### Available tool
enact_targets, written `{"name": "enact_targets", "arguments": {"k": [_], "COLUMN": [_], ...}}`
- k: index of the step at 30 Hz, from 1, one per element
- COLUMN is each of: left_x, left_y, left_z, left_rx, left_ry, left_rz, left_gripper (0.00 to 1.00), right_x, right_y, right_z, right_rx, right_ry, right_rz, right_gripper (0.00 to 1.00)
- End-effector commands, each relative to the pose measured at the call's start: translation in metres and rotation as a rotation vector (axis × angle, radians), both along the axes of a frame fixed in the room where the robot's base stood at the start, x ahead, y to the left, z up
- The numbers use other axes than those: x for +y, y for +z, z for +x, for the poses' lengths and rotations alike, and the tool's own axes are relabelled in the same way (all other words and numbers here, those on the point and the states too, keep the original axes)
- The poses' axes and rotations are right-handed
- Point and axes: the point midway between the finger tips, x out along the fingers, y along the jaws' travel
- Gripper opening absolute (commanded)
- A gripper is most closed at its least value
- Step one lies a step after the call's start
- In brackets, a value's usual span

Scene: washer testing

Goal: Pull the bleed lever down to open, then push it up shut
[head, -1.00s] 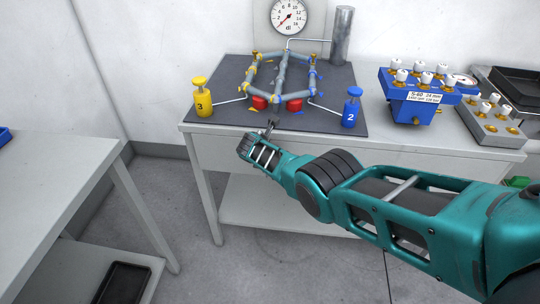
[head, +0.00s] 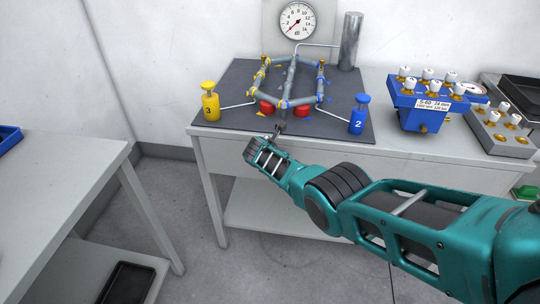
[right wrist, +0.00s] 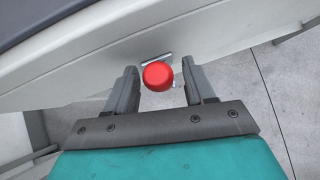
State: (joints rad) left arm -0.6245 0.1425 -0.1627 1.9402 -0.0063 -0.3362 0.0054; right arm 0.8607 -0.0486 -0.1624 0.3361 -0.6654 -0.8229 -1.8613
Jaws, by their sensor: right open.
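A red round knob (right wrist: 158,76) with a short metal bar behind it shows in the right wrist view, by the bench's front edge. I take it to be the end of the bleed lever, seen nearly end-on. My right gripper (right wrist: 159,66) is open, with one finger on each side of the knob and gaps visible on both sides. In the head view my right gripper (head: 277,134) is at the bench's front edge, below the pipe rig (head: 288,82). The knob cannot be made out there. My left gripper is not in view.
A blue block (head: 420,112) with white knobs stands right. A side table (head: 60,180) is left; floor between is clear.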

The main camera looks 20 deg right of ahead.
Motion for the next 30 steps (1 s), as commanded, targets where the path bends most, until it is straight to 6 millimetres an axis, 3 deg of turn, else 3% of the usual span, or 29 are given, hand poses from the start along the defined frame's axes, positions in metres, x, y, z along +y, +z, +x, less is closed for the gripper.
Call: {"name": "enact_targets", "arguments": {"k": [6,16,30], "left_x": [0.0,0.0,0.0], "left_y": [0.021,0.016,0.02], "left_z": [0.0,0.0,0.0], "left_rx": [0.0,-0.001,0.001], "left_ry": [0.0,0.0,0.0], "left_rz": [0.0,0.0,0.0], "left_gripper": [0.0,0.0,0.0], "right_x": [0.009,0.02,0.047], "right_y": [0.018,0.033,0.077], "right_z": [-0.011,-0.023,-0.051], "right_rx": [0.001,-0.002,-0.002], "right_ry": [0.0,0.0,0.0], "right_rz": [0.002,0.002,0.002], "right_gripper": [0.54,0.54,0.54]}}
